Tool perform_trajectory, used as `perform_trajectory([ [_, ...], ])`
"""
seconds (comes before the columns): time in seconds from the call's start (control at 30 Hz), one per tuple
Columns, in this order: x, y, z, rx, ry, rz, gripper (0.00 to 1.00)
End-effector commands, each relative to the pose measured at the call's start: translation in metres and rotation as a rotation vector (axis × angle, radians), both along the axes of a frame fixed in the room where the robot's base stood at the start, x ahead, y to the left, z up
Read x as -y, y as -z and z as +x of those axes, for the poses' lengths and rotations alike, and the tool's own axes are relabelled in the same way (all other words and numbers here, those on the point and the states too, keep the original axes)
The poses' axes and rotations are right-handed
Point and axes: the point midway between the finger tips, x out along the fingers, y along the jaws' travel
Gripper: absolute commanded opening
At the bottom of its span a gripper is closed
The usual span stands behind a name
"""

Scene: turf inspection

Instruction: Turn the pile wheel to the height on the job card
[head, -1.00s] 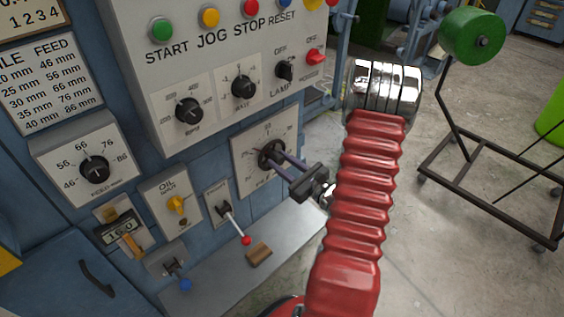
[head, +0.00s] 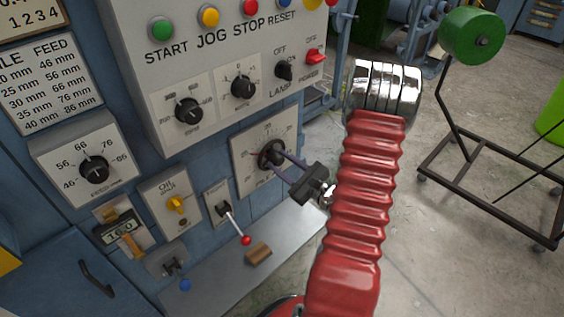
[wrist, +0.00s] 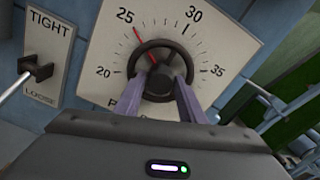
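The pile wheel (wrist: 188,65) is a dark handwheel on a pale dial plate (wrist: 225,45) marked 20 to 35 in the wrist view. A red pointer on it stands at about the 25 mark. In the head view the pile wheel (head: 270,148) is low on the blue machine. My gripper (wrist: 163,85) reaches the wheel, its two purple-grey fingers on either side of the hub and apparently closed on it. The fingertips are partly hidden against the dark wheel. A partly cut-off card (head: 28,18) is at the top left; its full text is out of view.
Push buttons and a grey ledge (head: 210,275) lie above and below. A wheeled frame (head: 490,165) stands right.

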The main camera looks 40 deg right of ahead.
Motion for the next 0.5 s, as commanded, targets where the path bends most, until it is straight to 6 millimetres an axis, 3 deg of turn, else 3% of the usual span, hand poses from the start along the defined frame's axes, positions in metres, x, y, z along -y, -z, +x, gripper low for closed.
perform_trajectory([
  [0.17, -0.0003, -0.0011, 0.0005, 0.002, -0.002, -0.001, 0.49],
  [0.5, -0.0001, -0.0018, -0.0013, 0.004, -0.003, -0.002, 0.50],
])
